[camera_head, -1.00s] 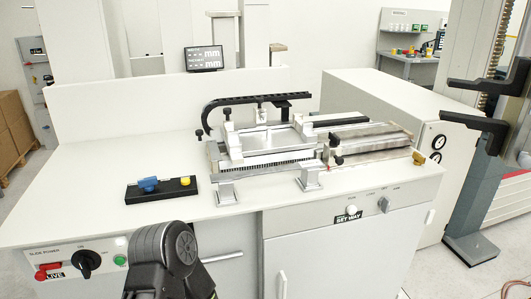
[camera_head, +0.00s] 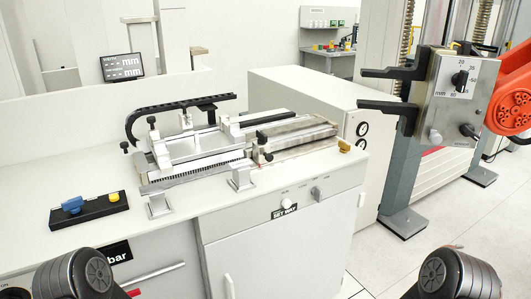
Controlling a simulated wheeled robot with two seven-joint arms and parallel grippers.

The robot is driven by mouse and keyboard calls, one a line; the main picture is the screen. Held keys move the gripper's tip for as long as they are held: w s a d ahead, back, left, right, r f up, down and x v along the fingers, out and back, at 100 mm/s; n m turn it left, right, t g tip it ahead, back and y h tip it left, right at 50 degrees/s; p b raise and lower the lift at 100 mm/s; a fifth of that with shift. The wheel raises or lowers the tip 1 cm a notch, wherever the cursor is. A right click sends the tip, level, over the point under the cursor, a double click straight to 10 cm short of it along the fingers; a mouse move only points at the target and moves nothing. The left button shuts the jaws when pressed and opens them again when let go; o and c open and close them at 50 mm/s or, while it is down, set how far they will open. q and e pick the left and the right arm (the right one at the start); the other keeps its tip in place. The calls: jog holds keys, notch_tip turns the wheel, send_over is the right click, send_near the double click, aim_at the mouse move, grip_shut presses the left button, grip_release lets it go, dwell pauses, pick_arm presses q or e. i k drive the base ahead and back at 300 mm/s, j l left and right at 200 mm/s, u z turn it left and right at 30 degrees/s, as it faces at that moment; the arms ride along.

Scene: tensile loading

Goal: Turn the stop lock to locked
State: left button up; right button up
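No part is plainly labelled as the stop lock. On the right, a grey control box (camera_head: 452,108) carries a black dial knob (camera_head: 461,79) with a millimetre scale around it. Below the dial are a black lever (camera_head: 470,132) and a light grey round knob (camera_head: 435,136). The bench front has a white knob (camera_head: 287,204) and a grey knob (camera_head: 316,193) above a "SET WAY" label (camera_head: 284,211); their small lettering is unreadable. My dark arm joints show at the bottom left and bottom right. Both grippers are out of view.
A black block with a blue knob (camera_head: 72,205) and a yellow button (camera_head: 114,196) sits on the bench. A slide fixture (camera_head: 205,145) stands behind it. Two black prongs (camera_head: 392,73) jut left from the control box. An orange-red part (camera_head: 512,103) is beside it.

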aim_at(263, 138)
jog(key=i+l+z, duration=0.25)
jog(key=i+z, duration=0.15)
jog(key=i+l+z, duration=0.1)
jog(key=i+z, duration=0.35)
jog(key=i, duration=0.15)
